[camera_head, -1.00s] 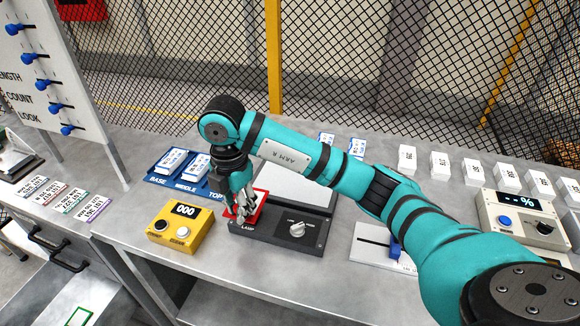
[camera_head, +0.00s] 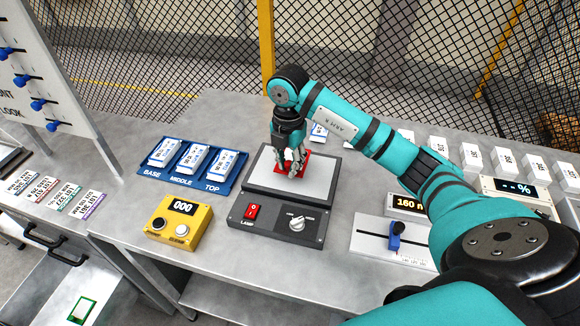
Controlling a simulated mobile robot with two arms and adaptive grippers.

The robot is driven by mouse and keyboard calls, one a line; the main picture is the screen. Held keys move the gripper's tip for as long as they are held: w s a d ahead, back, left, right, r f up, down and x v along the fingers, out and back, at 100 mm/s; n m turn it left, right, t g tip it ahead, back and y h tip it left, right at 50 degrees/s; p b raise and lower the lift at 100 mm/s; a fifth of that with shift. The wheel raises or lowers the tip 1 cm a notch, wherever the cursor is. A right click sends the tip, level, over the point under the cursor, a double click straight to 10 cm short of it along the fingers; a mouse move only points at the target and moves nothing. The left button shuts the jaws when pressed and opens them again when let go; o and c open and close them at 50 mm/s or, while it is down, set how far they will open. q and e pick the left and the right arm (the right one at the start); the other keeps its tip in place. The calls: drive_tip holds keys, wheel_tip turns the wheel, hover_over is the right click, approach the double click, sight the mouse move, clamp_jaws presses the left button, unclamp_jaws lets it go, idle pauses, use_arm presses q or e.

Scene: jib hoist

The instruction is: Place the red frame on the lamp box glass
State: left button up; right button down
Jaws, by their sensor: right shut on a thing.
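My right gripper (camera_head: 294,168) is over the lamp box, pointing down and shut on the red frame (camera_head: 314,168). The red frame is at the back half of the lamp box glass (camera_head: 262,176), a pale panel with a dark rim. My fingers hide part of the frame, and I cannot tell whether it touches the glass or hovers just above it. The lamp box's dark front (camera_head: 270,222) carries a red switch (camera_head: 253,212) and a white knob (camera_head: 297,223). My left gripper is not in view.
A blue tray (camera_head: 184,178) with white blocks is left of the lamp box. A yellow counter box (camera_head: 180,222) stands in front of it. A slider panel (camera_head: 392,242) is to the right. Several white blocks (camera_head: 471,157) line the back right. A green frame (camera_head: 82,310) lies lower left.

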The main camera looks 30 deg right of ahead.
drive_tip(key=shift+s+d+f+p, duration=0.1)
drive_tip(key=shift+d+f+p, duration=0.1)
drive_tip(key=shift+f+p, duration=0.25)
wheel_tip(320, 180, down, 2)
drive_tip(key=shift+f+p, duration=0.1)
drive_tip(key=shift+p, duration=0.25)
drive_tip(key=shift+f, duration=0.3)
drive_tip(key=c, duration=1.2)
unclamp_jaws()
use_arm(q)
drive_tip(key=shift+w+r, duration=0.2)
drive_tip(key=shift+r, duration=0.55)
use_arm(e)
drive_tip(key=shift+o, duration=0.2)
